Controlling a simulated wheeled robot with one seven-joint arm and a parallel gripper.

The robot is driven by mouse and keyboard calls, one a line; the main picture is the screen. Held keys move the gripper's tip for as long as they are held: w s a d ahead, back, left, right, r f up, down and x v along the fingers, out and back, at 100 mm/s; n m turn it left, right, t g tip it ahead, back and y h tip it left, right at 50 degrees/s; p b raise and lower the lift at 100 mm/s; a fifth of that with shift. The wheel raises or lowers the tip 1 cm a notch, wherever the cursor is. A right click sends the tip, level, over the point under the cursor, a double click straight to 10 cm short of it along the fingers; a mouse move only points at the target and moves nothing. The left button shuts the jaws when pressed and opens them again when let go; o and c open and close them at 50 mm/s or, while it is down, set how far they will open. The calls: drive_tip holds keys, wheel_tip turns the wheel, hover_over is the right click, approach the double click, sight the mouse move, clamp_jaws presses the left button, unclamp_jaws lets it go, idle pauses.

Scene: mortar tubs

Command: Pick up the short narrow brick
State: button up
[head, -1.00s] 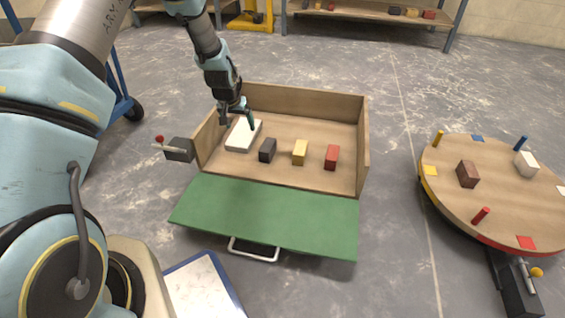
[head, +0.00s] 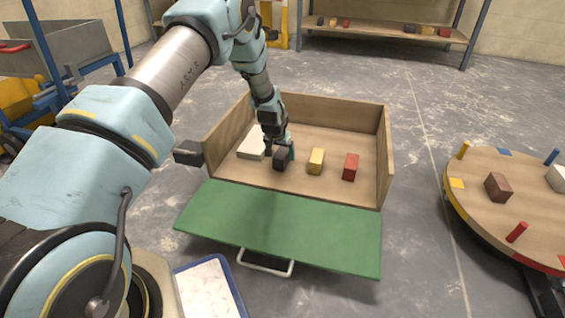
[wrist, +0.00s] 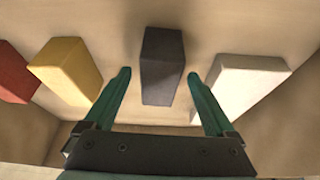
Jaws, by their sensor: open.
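Inside the open wooden box (head: 340,112) a black brick (head: 281,160) stands between a white brick (head: 251,147) and a yellow brick (head: 316,161), with a red brick (head: 350,167) further right. The black brick looks narrow; which brick is the shortest I cannot tell. My gripper (wrist: 158,75) is open and empty, low over the black brick. In the wrist view its two green fingers lie on either side of the black brick (wrist: 162,50), with gaps showing. The white brick (wrist: 238,85) is just right of the right finger, and the yellow brick (wrist: 66,66) is left of the left finger.
The box's green front flap (head: 285,228) is folded down, with a metal handle (head: 265,266). Side walls and a back wall bound the box. A round table (head: 500,220) with pegs and bricks stands at right. A blue-edged white tray (head: 208,285) lies in front.

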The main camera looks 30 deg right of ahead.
drive_tip(key=b+x, duration=0.1)
drive_tip(key=x, duration=0.1)
drive_tip(key=shift+w+d+f, duration=0.1)
drive_tip(key=shift+d+f, duration=0.05)
drive_tip(key=shift+f, duration=0.25)
drive_tip(key=shift+c, duration=0.2)
clamp_jaws()
drive_tip(key=shift+r, duration=0.1)
